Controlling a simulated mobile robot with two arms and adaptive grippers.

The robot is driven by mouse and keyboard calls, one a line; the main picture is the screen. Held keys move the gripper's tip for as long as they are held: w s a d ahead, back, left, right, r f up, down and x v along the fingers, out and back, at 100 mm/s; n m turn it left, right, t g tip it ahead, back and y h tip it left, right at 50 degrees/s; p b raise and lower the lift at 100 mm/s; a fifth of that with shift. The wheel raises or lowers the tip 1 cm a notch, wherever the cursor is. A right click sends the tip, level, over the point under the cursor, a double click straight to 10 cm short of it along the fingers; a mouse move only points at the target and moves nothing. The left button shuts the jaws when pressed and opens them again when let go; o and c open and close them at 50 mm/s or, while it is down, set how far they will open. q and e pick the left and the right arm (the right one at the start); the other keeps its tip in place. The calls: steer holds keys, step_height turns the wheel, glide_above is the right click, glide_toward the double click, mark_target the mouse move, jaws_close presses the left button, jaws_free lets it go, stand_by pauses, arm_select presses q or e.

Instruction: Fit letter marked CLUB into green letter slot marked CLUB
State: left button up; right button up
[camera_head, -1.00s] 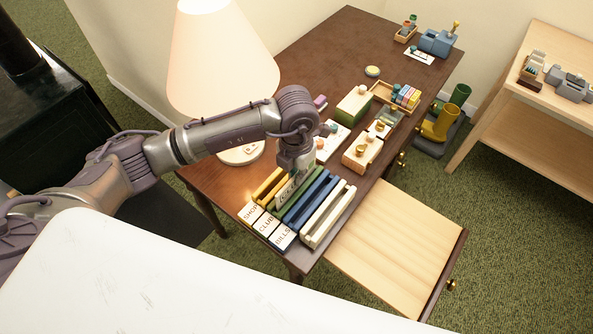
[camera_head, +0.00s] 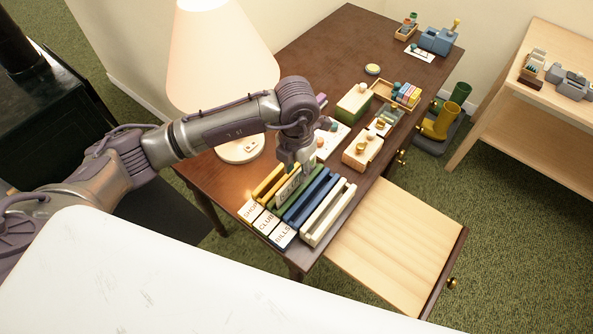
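The letter (camera_head: 288,190), a pale card with dark print too small to read, stands on edge at the green slot. The green letter slot (camera_head: 277,211) lies between the yellow slot (camera_head: 268,184) and the blue slot (camera_head: 311,196). Its front tag reads CLUB (camera_head: 265,223). My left gripper (camera_head: 296,165) points down at the letter's far upper part and appears shut on it; its fingertips are partly hidden. The letter is roughly in line with the green slot, but I cannot tell how deep its lower edge sits. My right gripper is out of view.
A cream slot (camera_head: 328,214) stands right of the blue one. A lamp (camera_head: 222,60) stands close behind my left arm. Wooden boxes (camera_head: 362,150) lie farther back on the desk (camera_head: 320,55). An open drawer (camera_head: 400,245) juts out at right.

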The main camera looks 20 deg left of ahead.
arm_select(q)
step_height(320, 180, up, 10)
steer(key=b, duration=0.1)
steer(key=shift+r, duration=0.25)
stand_by(0.4)
